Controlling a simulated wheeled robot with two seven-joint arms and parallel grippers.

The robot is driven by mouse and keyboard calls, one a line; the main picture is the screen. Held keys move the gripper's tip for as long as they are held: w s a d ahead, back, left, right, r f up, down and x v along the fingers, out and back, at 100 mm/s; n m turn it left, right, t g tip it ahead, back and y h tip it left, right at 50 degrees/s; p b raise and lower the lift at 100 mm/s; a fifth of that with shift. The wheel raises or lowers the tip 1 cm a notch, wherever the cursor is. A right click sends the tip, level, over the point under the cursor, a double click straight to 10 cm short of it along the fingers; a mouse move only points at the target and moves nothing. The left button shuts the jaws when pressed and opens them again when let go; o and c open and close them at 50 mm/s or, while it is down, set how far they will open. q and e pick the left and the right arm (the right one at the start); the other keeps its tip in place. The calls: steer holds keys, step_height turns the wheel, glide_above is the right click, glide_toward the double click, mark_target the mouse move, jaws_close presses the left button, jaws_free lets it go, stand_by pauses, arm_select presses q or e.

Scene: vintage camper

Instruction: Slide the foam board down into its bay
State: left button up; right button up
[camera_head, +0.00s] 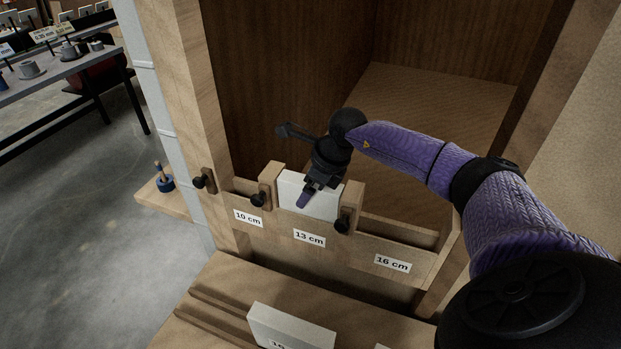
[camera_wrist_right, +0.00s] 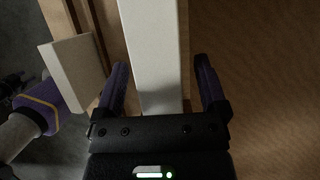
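The white foam board (camera_head: 297,190) stands in the middle bay, behind the 13 cm label (camera_head: 309,238), between two wooden posts. Its upper part shows above the front rail, and its lower part is hidden. My right gripper (camera_head: 308,196) points down over its top edge, with one purple finger in front of its face. In the right wrist view the foam board (camera_wrist_right: 151,50) lies between my two fingers (camera_wrist_right: 160,85). The fingers are spread, with a gap on the right side.
The 10 cm bay (camera_head: 247,218) is at left and the 16 cm bay (camera_head: 392,264) at right. Dark knobs (camera_head: 342,226) stick out of the posts. Another white board (camera_head: 290,330) stands on the ledge in front. The wooden space behind the rack is empty.

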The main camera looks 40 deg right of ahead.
steer(key=shift+r, duration=0.1)
steer(key=v, duration=0.8)
steer(key=shift+s+d+r+p, duration=0.1)
steer(key=shift+s+r+p, duration=0.05)
steer(key=shift+r+p, duration=0.2)
steer(key=shift+s+d+r, duration=0.1)
steer(key=shift+s+r, duration=0.1)
steer(key=shift+r, duration=0.3)
